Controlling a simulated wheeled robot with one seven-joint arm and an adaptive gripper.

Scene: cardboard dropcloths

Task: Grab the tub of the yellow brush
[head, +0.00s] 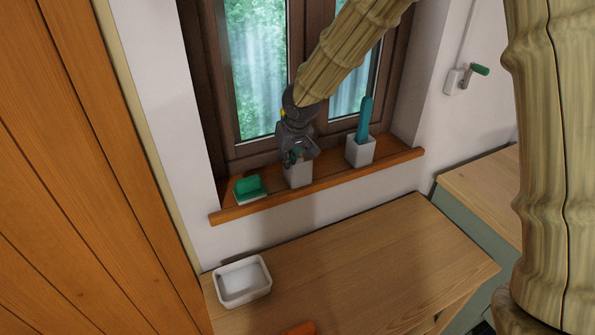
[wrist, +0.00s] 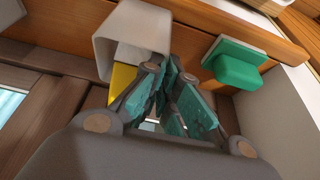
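The white tub (head: 298,174) stands on the windowsill, its top partly hidden by my gripper (head: 295,158) in the head view. In the wrist view the tub (wrist: 132,30) is at the upper left, and a yellow part of the brush (wrist: 122,82) shows by its opening, partly behind a finger. A small yellow patch also shows beside my gripper in the head view. In the wrist view my gripper (wrist: 173,72) has its teal-padded fingers close together, just right of the tub's opening. Whether they touch the tub or pinch its rim is unclear.
A green sponge-like block (head: 248,187) lies left of the tub on the sill (head: 330,183); it is at the right in the wrist view (wrist: 235,62). A second white tub (head: 360,151) with a teal brush (head: 364,118) stands to the right. A white tray (head: 243,294) sits below.

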